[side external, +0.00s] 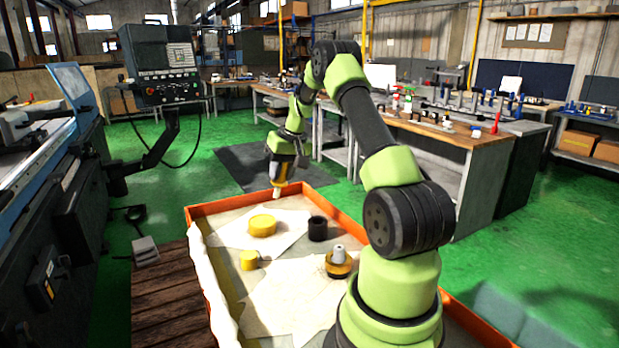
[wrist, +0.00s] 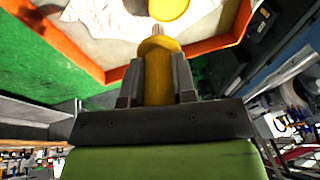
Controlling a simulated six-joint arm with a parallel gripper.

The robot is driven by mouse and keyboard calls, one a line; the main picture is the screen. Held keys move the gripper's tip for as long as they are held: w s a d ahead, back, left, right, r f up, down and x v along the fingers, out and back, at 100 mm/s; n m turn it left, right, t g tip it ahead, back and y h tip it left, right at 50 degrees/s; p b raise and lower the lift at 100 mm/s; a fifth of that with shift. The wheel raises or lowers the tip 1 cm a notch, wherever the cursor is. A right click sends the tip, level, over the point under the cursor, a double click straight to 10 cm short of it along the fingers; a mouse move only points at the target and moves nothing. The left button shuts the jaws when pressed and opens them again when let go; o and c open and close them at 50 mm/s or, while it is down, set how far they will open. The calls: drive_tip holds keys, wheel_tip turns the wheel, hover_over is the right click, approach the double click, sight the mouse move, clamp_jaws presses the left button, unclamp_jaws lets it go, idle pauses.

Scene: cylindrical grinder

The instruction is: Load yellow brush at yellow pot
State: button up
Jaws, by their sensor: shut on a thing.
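My gripper (side external: 284,172) is shut on the yellow brush (wrist: 158,75). In the wrist view the brush's yellow body sits between the two grey fingers, with its pale tip pointing away from the gripper. In the side view the pale brush tip (side external: 278,192) points down, near the tray's far edge and above the level of the paper. A wide, round yellow pot (side external: 262,225) stands on the paper, nearer the camera than the brush and apart from it. A round yellow thing also shows at the top of the wrist view (wrist: 168,7), partly cut off.
An orange-rimmed tray (side external: 325,193) holds white sheets. On it stand a smaller yellow cylinder (side external: 249,260), a black cup (side external: 318,229) and a yellow-and-black piece with a grey top (side external: 339,262). A machine (side external: 60,210) stands left; a workbench (side external: 440,140) is behind right.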

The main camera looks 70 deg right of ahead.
drive_tip(key=shift+t, duration=0.5)
drive_tip(key=shift+w+a+x, duration=0.1)
drive_tip(key=shift+a+x, duration=0.05)
drive_tip(key=shift+x, duration=1)
drive_tip(key=shift+w+a+x, duration=0.15)
drive_tip(key=shift+x, duration=1.05)
drive_tip(key=shift+w+a+x, duration=0.1)
drive_tip(key=shift+x, duration=1.05)
drive_tip(key=shift+f, duration=0.55)
drive_tip(key=shift+r, duration=0.1)
wheel_tip(320, 180, up, 7)
